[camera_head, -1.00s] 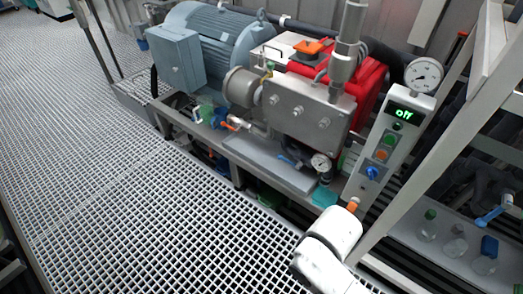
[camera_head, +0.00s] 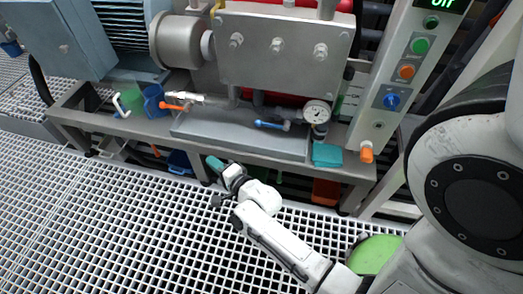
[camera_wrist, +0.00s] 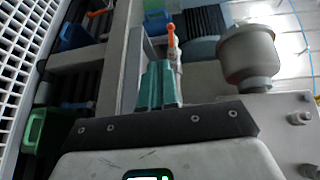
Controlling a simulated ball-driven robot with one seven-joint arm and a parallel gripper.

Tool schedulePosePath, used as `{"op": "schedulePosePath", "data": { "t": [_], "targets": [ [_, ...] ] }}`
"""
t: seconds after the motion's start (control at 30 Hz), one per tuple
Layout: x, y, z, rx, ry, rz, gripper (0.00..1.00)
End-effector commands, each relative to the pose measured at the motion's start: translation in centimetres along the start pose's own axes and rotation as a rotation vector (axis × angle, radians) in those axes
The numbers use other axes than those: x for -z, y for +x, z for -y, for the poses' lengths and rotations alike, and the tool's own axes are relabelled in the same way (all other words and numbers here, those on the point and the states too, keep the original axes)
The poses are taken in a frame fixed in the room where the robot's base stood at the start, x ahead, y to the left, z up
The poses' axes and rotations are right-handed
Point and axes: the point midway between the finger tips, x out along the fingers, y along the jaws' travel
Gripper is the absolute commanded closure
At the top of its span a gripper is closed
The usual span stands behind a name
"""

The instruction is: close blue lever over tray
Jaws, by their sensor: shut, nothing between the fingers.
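A small blue lever (camera_head: 272,125) sits on a valve beside the pressure gauge (camera_head: 317,113), above a flat grey tray-like slab (camera_head: 215,136). My gripper (camera_head: 213,162) has teal fingertips and is shut and empty. It is in front of the bench frame, left of and lower than the blue lever and apart from it. In the wrist view my teal fingers (camera_wrist: 160,85) are together, with an orange lever (camera_wrist: 172,36) beyond them. I cannot make out the blue lever in the wrist view.
A teal block (camera_head: 327,155) sits right, below the gauge. The control panel (camera_head: 405,70) stands farther right. A green bucket (camera_head: 375,254) is beside my arm. Grating floor at left is open.

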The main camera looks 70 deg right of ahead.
Motion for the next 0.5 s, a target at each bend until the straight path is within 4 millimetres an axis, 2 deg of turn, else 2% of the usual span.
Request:
{"op": "schedulePosePath", "data": {
  "t": [0.03,0.17,0.3,0.4,0.5],
  "targets": [
    [2.1,0.5,-2.9,0.076,0.094,-0.067,1.0],
    [6.8,0.0,-5.5,0.307,0.331,-0.207,1.0],
    [11.2,-2.0,-7.9,0.548,0.519,-0.311,1.0],
    [13.3,-3.6,-9.1,0.685,0.603,-0.353,1.0],
    [14.6,-4.9,-9.8,0.78,0.651,-0.374,1.0]
  ]
}}
